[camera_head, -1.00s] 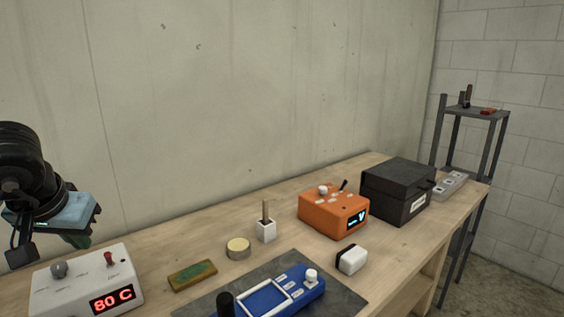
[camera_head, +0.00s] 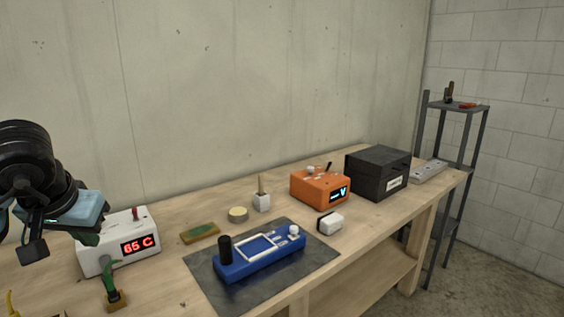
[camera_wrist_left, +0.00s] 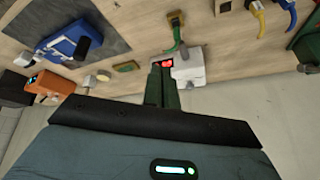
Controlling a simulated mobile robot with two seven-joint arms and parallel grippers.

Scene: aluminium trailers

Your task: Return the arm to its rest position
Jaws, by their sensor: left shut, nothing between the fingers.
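My left arm comes in from the left edge of the head view. Its teal-bodied left gripper (camera_head: 91,238) is beside the white station, and partly overlaps its left side in the picture. In the left wrist view the green fingers (camera_wrist_left: 161,70) are together and empty, with their tips in front of the white station (camera_wrist_left: 187,66). I cannot tell the exact gap between them and the station. In the head view the white station (camera_head: 108,262) has a red "65 C" display and a red switch on top. My right gripper is not in view.
A green plug (camera_head: 108,283) stands in front of the station. On the wooden bench (camera_head: 180,275) are a blue fixture (camera_head: 238,268) on a dark mat (camera_head: 205,283), a green board (camera_head: 200,233), a round tin (camera_head: 238,213), an orange unit (camera_head: 312,192) and a black box (camera_head: 385,178).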

